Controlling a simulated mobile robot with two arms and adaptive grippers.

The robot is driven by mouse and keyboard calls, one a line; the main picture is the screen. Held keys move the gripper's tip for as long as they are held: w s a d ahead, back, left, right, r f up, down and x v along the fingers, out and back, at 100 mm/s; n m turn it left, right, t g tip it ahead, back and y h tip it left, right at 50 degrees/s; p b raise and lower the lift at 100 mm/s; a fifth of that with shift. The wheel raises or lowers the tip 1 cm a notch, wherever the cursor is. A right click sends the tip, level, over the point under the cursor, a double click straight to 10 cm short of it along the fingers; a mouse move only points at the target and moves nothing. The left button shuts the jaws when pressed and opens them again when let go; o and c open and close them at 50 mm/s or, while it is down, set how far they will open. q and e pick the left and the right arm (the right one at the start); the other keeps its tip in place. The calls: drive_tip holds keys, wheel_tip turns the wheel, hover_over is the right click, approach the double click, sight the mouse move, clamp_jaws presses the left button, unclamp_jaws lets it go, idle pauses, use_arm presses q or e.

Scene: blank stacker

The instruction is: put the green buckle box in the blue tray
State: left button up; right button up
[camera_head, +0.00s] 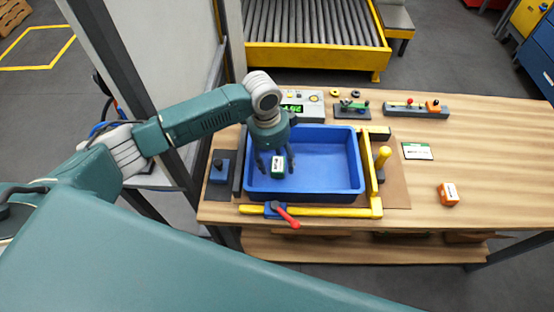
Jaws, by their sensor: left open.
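The blue tray (335,178) sits on the wooden table inside a yellow-railed frame. The green buckle box (278,166), small and green with a white label, shows over the left part of the tray. My left gripper (276,162) points down over the same part of the tray, its fingers apart on either side of the box. I cannot tell whether the box touches the tray floor or a finger. My right gripper is not in view.
An orange-and-white box (449,194) and a white card (417,151) lie right of the tray. A red-handled clamp (284,214) is at the frame's front rail. A display device (301,106) and fixtures stand behind. The table's right part is mostly clear.

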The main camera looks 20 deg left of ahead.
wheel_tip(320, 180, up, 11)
drive_tip(key=p, duration=1.1)
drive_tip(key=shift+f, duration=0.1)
